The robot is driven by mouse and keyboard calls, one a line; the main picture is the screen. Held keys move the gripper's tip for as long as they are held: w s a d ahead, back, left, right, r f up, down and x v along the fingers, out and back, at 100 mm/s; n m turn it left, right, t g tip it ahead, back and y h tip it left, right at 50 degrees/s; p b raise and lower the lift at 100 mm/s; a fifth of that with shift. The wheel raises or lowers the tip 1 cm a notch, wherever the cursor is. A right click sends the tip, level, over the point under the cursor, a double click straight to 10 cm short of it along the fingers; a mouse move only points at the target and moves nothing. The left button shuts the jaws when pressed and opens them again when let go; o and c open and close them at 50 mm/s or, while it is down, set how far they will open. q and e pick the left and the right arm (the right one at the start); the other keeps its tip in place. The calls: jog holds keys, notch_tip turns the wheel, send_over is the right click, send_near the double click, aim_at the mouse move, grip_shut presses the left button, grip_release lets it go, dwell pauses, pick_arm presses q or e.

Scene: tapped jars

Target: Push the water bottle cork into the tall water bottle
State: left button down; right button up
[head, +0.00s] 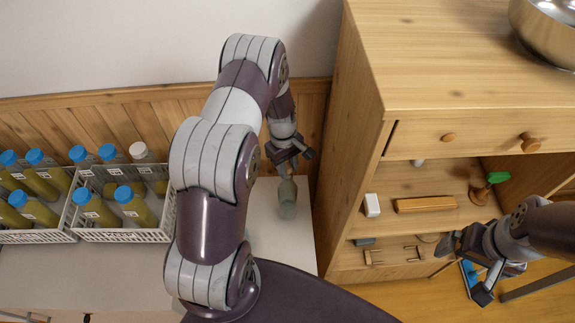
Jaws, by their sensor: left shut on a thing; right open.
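The tall water bottle (287,201), greenish and see-through, stands upright on the white counter near its right end. My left gripper (287,164) reaches down right over the bottle's top and is shut on a small tan piece, which looks like the water bottle cork (284,171). The fingers hide most of the cork and the bottle mouth, so I cannot tell whether the cork is in the mouth or just above it. My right gripper (466,268) is open and empty at the lower right, in front of the wooden cabinet.
White crates (122,236) with several blue-capped bottles, one white-capped, stand on the counter (262,240) at left. The wooden cabinet (358,165) rises close to the bottle's right. Its shelf holds a white block (372,205), a wooden block (426,204) and a green-topped object (497,177).

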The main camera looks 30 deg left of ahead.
pick_arm(q)
jog(key=shift+f+b, duration=0.5)
jog(key=shift+f, duration=0.35)
jog(key=shift+r, duration=0.15)
jog(key=shift+r+p, duration=0.45)
jog(key=shift+p, duration=0.1)
dwell(1.4)
jog(key=shift+f, duration=0.6)
jog(key=shift+r+p, duration=0.35)
jog(key=shift+r, duration=0.25)
